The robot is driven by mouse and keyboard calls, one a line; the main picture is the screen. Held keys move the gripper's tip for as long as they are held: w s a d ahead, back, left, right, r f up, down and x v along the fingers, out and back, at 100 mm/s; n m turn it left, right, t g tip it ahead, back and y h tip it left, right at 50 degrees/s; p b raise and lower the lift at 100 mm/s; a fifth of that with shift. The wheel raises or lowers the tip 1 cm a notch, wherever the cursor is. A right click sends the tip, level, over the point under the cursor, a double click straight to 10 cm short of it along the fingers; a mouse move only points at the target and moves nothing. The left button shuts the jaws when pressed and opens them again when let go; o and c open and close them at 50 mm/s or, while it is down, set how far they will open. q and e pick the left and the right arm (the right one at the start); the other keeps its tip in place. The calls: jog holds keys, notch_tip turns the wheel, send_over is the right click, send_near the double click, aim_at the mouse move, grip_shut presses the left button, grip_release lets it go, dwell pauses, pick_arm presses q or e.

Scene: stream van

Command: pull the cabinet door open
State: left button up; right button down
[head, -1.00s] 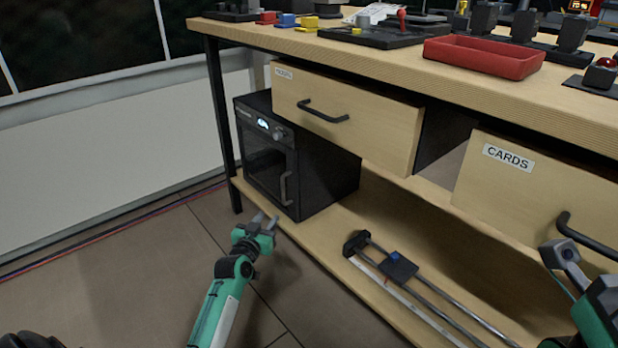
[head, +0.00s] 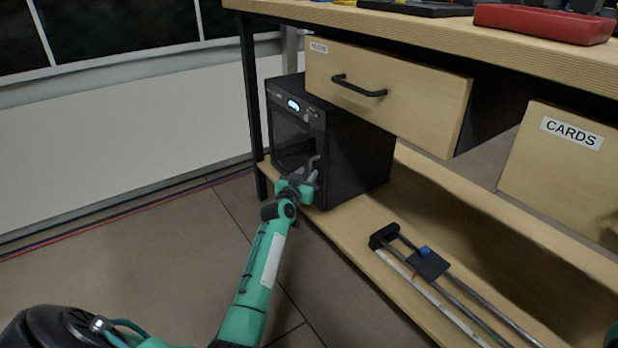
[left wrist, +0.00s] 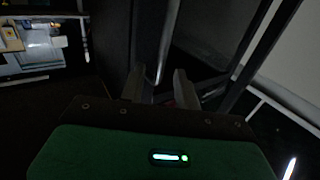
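The black cabinet (head: 350,158) stands on the lower shelf under the workbench. It has a small lit display and a dark glass door (head: 290,140), which looks shut. The door's upright grey handle (head: 313,165) is at its right side. My left gripper (head: 308,180) is at the handle's lower part. In the left wrist view, the two fingers of my left gripper (left wrist: 160,88) are apart, with the handle (left wrist: 167,45) between them. I cannot tell whether either finger touches it. My right gripper is out of view.
A drawer (head: 385,90) with a black pull juts out above the cabinet. A CARDS drawer (head: 560,165) is to the right. A rail with a slider (head: 428,263) lies on the lower shelf (head: 350,250). The floor (head: 150,260) before the cabinet is clear.

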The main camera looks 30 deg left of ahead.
pick_arm(q)
jog(key=shift+w+a+b, duration=0.25)
jog(key=shift+w+b, duration=0.2)
jog(key=shift+w, duration=0.8)
grip_shut()
